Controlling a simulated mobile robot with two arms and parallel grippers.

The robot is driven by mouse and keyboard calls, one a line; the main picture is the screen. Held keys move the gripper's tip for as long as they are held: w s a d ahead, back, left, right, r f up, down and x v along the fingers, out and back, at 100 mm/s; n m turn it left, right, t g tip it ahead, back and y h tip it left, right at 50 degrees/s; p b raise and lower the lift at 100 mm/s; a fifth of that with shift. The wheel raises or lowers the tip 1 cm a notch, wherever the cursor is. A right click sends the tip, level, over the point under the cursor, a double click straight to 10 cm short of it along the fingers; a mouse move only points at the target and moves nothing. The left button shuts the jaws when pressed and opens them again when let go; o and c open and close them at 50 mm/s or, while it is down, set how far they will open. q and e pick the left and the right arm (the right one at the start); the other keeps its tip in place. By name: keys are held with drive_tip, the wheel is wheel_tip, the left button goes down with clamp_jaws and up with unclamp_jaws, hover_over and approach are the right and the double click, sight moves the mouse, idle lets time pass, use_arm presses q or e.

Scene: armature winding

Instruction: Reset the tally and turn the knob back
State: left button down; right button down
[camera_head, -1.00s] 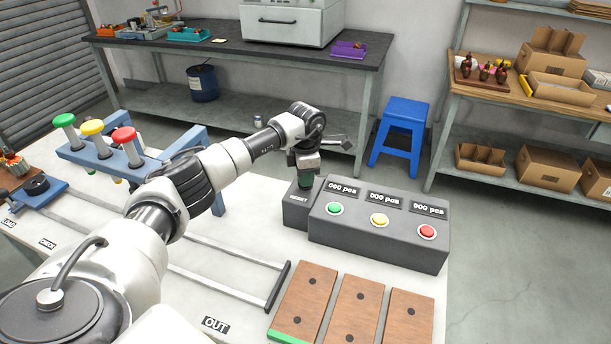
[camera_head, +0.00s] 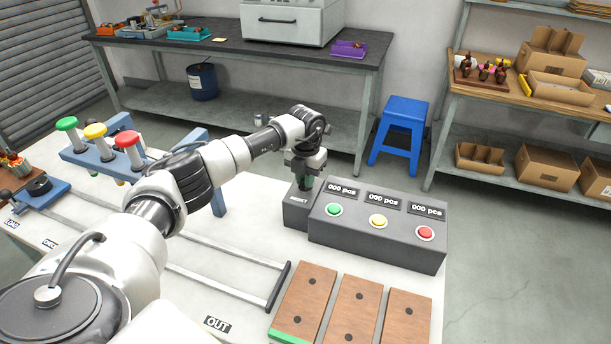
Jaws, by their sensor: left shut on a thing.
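The dark grey tally box (camera_head: 375,243) stands on the white bench. It has three displays, all reading "000 pcs", above a green button (camera_head: 334,209), a yellow button (camera_head: 378,221) and a red button (camera_head: 425,233). A smaller block marked RESET (camera_head: 297,210) adjoins its left end. My left gripper (camera_head: 305,181) points down over this block, shut on the dark green knob (camera_head: 305,185) on top. The fingers hide most of the knob. My right gripper is out of view.
A blue frame (camera_head: 150,165) with green, yellow and red capped posts stands at the left. Three wooden plates (camera_head: 352,310) lie in front of the tally box, beside a rail with a dark end bar (camera_head: 279,287). A blue stool (camera_head: 400,135) stands behind.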

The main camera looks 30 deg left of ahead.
use_arm(q)
drive_tip(key=shift+n, duration=1)
drive_tip(key=c, duration=1.1)
unclamp_jaws()
drive_tip(key=shift+c, duration=0.2)
wheel_tip(320, 180, up, 11)
drive_tip(key=b, duration=0.1)
drive_tip(key=shift+f, duration=0.1)
